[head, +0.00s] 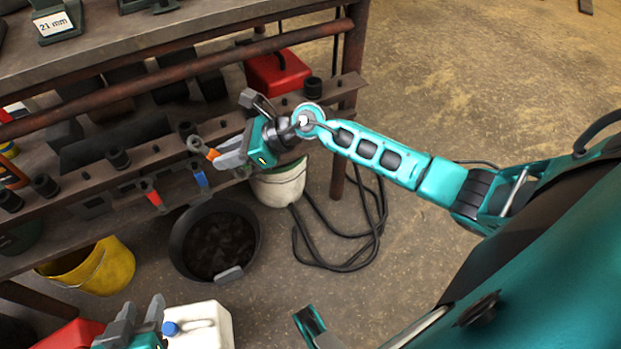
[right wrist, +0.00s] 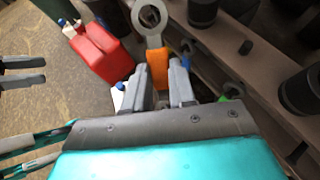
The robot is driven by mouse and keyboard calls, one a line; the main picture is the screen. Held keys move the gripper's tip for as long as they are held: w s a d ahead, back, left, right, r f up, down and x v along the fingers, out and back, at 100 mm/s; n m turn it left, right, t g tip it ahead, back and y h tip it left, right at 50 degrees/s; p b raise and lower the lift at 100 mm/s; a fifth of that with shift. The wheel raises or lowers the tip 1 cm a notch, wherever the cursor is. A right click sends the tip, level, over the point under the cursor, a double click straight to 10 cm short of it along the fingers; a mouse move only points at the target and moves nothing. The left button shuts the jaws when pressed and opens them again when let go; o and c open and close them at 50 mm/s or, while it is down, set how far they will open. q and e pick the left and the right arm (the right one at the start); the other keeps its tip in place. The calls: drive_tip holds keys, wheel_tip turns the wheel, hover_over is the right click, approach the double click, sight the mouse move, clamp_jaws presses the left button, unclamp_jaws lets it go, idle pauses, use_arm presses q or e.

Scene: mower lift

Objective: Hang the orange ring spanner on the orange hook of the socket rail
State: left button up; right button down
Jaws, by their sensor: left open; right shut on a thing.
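The orange ring spanner (right wrist: 157,66) is held by its orange handle between the fingers of my right gripper (right wrist: 162,78). Its grey ring points away from the gripper. In the head view the spanner (head: 209,152) sits at the front edge of the socket rail (head: 347,86), which carries several black sockets. I cannot tell whether the ring touches the rail. My right gripper (head: 222,158) is in front of the rail. I cannot make out the orange hook. My left gripper (head: 138,312) is open and empty, low in the head view.
Red-handled (head: 151,194) and blue-handled (head: 201,180) pieces hang along the rail. Below stand a black pan (head: 250,240), a yellow bucket (head: 115,265) and a pale bucket (head: 280,187). A white canister (head: 215,325) is beside my left gripper. Open floor lies to the right.

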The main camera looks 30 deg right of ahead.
drive_tip(key=s+d+f+m+t+h+b, duration=0.4)
drive_tip(key=d+f+m+t+h+b, duration=0.2)
drive_tip(key=d+f+m+t+h, duration=0.75)
use_arm(q)
wheel_tip(320, 180, down, 6)
drive_tip(key=w+d+h+b, duration=0.1)
drive_tip(key=d+b, duration=0.1)
drive_tip(key=b, duration=0.1)
drive_tip(key=shift+r, duration=0.2)
use_arm(e)
drive_tip(key=w+d+f+n+g+y, duration=0.1)
drive_tip(key=w+d+g+y, duration=0.1)
drive_tip(key=w, duration=0.7)
drive_tip(key=shift+d+f+n+g, duration=0.15)
drive_tip(key=shift+d+n+g, duration=0.2)
drive_tip(key=shift+d, duration=0.4)
drive_tip(key=shift+w, duration=0.1)
drive_tip(key=c, duration=1.2)
unclamp_jaws()
use_arm(q)
drive_tip(key=shift+s+f, duration=0.1)
drive_tip(key=shift+s, duration=0.05)
use_arm(e)
drive_tip(key=o, duration=0.4)
drive_tip(key=shift+c, duration=0.2)
